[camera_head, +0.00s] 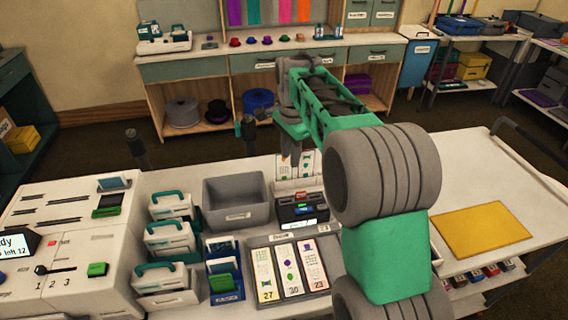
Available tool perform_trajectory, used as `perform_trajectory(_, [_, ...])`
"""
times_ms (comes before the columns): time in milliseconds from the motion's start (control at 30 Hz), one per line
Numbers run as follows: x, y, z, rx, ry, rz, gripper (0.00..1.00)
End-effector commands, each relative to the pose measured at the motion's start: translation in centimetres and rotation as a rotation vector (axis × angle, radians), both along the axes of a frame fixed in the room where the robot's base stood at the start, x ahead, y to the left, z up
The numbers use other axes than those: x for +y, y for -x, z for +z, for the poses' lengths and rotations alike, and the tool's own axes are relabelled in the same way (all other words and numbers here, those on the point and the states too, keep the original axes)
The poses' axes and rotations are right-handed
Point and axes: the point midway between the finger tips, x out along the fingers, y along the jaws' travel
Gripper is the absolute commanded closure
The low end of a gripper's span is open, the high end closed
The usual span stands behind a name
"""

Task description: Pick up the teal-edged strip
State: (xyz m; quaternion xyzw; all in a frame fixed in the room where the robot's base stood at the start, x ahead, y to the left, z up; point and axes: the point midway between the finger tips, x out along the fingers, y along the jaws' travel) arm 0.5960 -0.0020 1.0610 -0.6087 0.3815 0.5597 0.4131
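My gripper (291,157) points down at the back of the counter, beyond the dark device with a green light. Its fingertips are small and partly dark, so I cannot tell whether they are open or shut. White printed strips (307,164) stand upright just behind and beside the fingertips; one carries teal-green marks, but no teal edge can be made out for sure. I cannot tell if the gripper touches them. Three more printed strips lie in a grey tray (252,262) at the front, marked 27, 30 and 23; none shows a clear teal edge.
A grey open bin (237,220) stands left of the dark device (301,208). Several white, teal-handled boxes (171,241) and a white machine (70,240) fill the left. A yellow sheet (482,229) lies on the white surface at right. My arm hides the counter's middle right.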

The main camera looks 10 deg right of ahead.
Motion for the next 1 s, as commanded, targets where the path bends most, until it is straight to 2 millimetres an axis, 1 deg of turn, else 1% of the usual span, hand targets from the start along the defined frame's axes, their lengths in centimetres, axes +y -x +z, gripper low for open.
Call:
perform_trajectory(33, [-0.1,-2.1,-0.3,0.024,-0.008,-0.104,0.71])
perform_trajectory(100, [-0.3,-4.1,-1.0,0.041,-0.015,-0.232,0.71])
perform_trajectory(200, [-0.2,-5.5,-1.7,0.057,-0.018,-0.34,0.71])
perform_trajectory(267, [0.6,-5.6,-2.0,0.077,-0.017,-0.363,0.71])
perform_trajectory(333, [0.8,-5.6,-2.7,0.085,-0.017,-0.377,0.71])
perform_trajectory(567, [0.6,-5.9,-5.7,0.086,-0.016,-0.379,0.71])
perform_trajectory(700, [0.4,-6.4,-8.3,0.087,-0.017,-0.378,0.71])
perform_trajectory(800, [0.4,-6.4,-9.6,0.083,-0.017,-0.377,0.71])
perform_trajectory(1000, [0.4,-6.4,-10.0,0.082,-0.018,-0.377,0.71])
